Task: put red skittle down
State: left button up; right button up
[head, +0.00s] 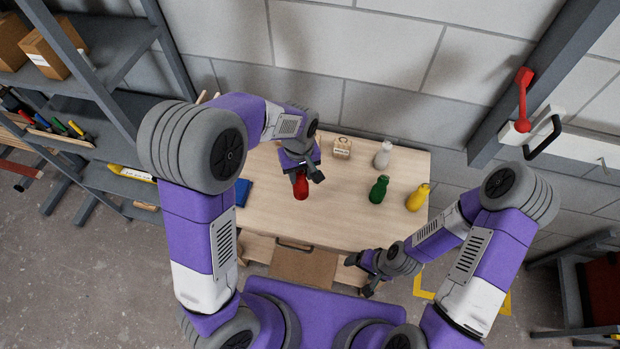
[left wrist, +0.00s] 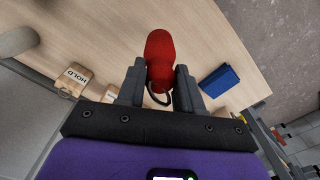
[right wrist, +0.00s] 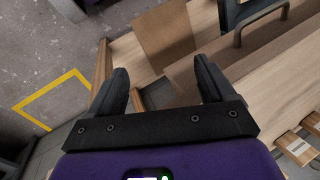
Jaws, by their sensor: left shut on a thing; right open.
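The red skittle (head: 301,187) is at my left gripper (head: 306,174), over the left part of the wooden table (head: 335,225). In the left wrist view the red skittle (left wrist: 159,56) sits between the two fingers of my left gripper (left wrist: 159,88), which is shut on it. I cannot tell whether the skittle's base touches the table. My right gripper (head: 361,276) is open and empty near the table's front edge. It also shows open in the right wrist view (right wrist: 163,90).
A green skittle (head: 379,189), a yellow skittle (head: 418,197) and a white skittle (head: 383,155) stand on the table's right side. A wooden block (head: 342,148) stands at the back. A blue item (head: 242,192) lies at the left edge. The table's middle is clear.

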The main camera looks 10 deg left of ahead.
aim_at(301, 186)
pick_arm(q)
notch_tip(301, 186, down, 6)
jog(key=shift+f, duration=0.35)
jog(key=shift+f+b, duration=0.15)
jog(key=shift+b, duration=0.2)
jog(key=o, duration=1.1)
jog(key=shift+r, duration=0.25)
notch_tip(301, 186, up, 12)
jog(key=shift+r+p, duration=0.1)
jog(key=shift+p, duration=0.45)
